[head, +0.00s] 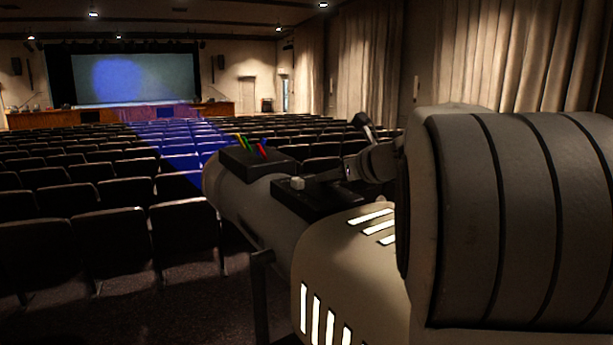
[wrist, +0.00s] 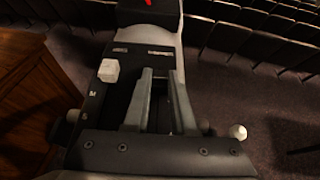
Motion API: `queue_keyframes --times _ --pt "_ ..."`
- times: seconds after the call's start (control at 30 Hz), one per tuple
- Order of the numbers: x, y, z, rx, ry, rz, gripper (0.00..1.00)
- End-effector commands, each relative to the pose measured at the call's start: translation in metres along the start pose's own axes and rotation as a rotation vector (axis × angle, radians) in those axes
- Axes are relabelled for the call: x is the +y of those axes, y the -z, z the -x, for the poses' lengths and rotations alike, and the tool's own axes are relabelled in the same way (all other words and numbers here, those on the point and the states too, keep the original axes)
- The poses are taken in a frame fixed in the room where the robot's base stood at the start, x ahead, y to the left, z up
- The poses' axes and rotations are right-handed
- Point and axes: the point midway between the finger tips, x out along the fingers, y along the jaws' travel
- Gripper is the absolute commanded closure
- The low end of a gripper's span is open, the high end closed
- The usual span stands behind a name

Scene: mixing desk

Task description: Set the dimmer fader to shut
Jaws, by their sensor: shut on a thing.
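A black control panel (head: 318,200) sits on top of the pale spotlight housing (head: 262,212). A white square knob (head: 297,183) stands at its left; it also shows in the wrist view (wrist: 108,70), apart from my fingers. My gripper (head: 330,178) reaches over the panel from the right. In the wrist view my gripper (wrist: 160,74) has its two grey fingers low over the right-hand slot. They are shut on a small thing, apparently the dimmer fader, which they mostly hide. The two pale labels above the slots are too small to read.
A black box with coloured levers (head: 257,160) stands ahead of the panel on the housing. A white round knob (wrist: 237,131) sticks out at the right side. Rows of dark seats (head: 90,200) fill the hall beyond. A wooden surface (wrist: 35,105) lies to the left.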

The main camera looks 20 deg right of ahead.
Motion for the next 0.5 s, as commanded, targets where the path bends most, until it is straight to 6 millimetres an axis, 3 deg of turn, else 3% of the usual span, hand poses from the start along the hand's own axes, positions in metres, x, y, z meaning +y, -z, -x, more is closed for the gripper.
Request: queue_keyframes --times 0.5 --pt "-0.0005 0.0015 0.0047 -0.001 0.0 -0.001 1.0"
